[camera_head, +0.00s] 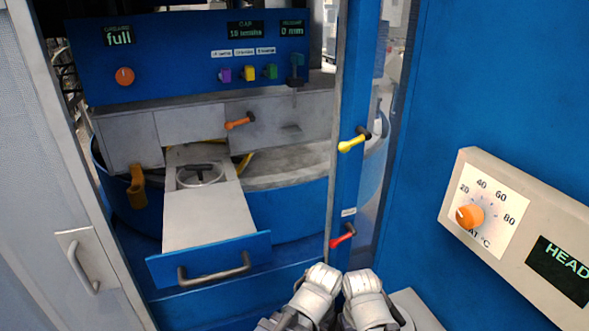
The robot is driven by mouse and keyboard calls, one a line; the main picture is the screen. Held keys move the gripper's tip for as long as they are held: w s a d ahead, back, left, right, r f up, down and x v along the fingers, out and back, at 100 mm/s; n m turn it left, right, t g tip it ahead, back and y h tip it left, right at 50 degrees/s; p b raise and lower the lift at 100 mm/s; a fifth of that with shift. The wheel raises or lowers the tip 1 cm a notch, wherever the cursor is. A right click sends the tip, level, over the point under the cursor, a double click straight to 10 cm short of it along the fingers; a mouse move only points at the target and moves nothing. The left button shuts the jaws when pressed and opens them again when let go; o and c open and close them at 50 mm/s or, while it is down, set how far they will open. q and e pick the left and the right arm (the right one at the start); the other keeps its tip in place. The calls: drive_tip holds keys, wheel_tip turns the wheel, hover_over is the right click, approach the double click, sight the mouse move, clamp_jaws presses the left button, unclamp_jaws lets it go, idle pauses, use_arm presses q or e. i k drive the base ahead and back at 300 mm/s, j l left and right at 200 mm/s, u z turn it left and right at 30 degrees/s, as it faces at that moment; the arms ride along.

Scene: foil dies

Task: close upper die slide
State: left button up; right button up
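The die slide (207,215) is a pale flat plate pulled out of the machine towards me. Its blue front panel (212,258) carries a dark bar handle (214,268). A round die (200,174) sits at the slide's far end, near the opening. Two pale grey gripper forms stand side by side at the bottom centre, right of the slide and apart from its handle. I take them as my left gripper (322,276) and my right gripper (360,282). Their fingers are hard to make out, and I see nothing held.
An orange lever (239,123) sits above the slide. Yellow (354,141) and red (342,237) levers are on the blue post (350,185) to the right. A temperature panel (500,218) juts from the right wall. A grey door (45,210) stands at left.

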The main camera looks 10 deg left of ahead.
sight(211, 234)
drive_tip(key=k+j+z, duration=0.1)
drive_tip(key=k+j, duration=0.65)
